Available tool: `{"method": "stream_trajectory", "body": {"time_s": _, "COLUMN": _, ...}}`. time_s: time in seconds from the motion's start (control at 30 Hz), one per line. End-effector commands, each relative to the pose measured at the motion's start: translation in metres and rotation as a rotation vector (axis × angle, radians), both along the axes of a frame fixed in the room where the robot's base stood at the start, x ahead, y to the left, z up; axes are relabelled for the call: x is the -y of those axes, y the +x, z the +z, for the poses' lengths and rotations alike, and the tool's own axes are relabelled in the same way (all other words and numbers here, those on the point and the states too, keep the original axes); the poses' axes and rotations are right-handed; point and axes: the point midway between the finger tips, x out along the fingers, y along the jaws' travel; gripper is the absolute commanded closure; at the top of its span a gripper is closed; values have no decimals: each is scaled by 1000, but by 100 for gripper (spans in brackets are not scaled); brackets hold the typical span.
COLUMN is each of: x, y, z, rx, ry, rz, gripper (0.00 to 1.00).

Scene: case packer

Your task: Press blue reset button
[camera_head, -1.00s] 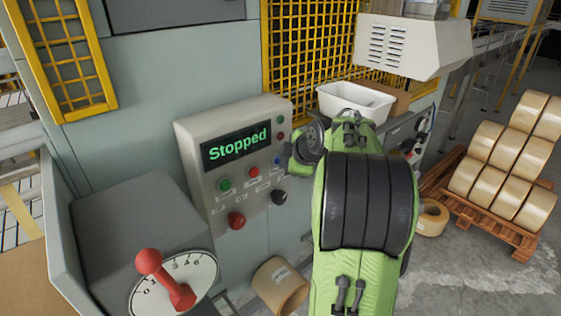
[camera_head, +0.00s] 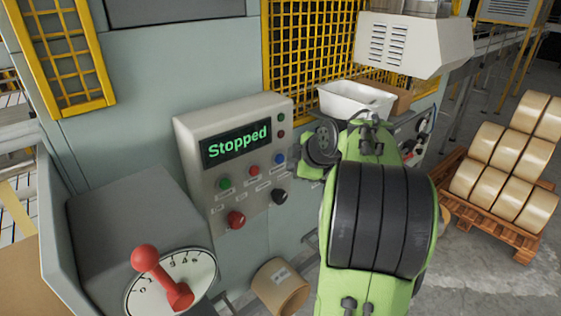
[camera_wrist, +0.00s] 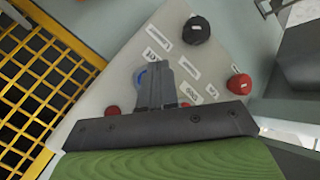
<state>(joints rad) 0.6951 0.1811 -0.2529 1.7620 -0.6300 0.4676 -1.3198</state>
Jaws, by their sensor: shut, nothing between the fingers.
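The blue button (camera_head: 279,159) is on the right side of the grey control panel (camera_head: 190,150), right of a red and a green button. The panel's screen (camera_head: 237,147) reads "Stopped" in green. In the head view my arm hides most of my gripper, just right of the panel. In the wrist view my gripper (camera_wrist: 155,66) is shut and empty, its fingers pointing at the panel. The blue button (camera_wrist: 140,78) shows there just left of the fingertips, partly covered by them. I cannot tell whether they touch it.
A black knob (camera_head: 280,196) and a red knob (camera_head: 236,219) stick out low on the panel. A dial with a red handle (camera_head: 146,258) stands at the lower left. A white bin (camera_head: 350,98) is behind my arm. Tape rolls (camera_head: 505,150) sit on a pallet at right.

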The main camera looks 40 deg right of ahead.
Motion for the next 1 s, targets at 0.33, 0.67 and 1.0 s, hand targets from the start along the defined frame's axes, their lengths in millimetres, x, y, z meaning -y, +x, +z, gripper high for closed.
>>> {"method": "stream_trajectory", "body": {"time_s": 0.33, "x": 1, "y": -35, "z": -3, "rx": 0, "ry": -1, "rz": -2, "gripper": 100}}
{"method": "stream_trajectory", "body": {"time_s": 0.67, "x": 1, "y": -39, "z": -1, "rx": -1, "ry": 1, "rz": 0, "gripper": 100}}
{"method": "stream_trajectory", "body": {"time_s": 1.0, "x": 1, "y": -39, "z": -1, "rx": -1, "ry": 0, "rz": 0, "gripper": 100}}
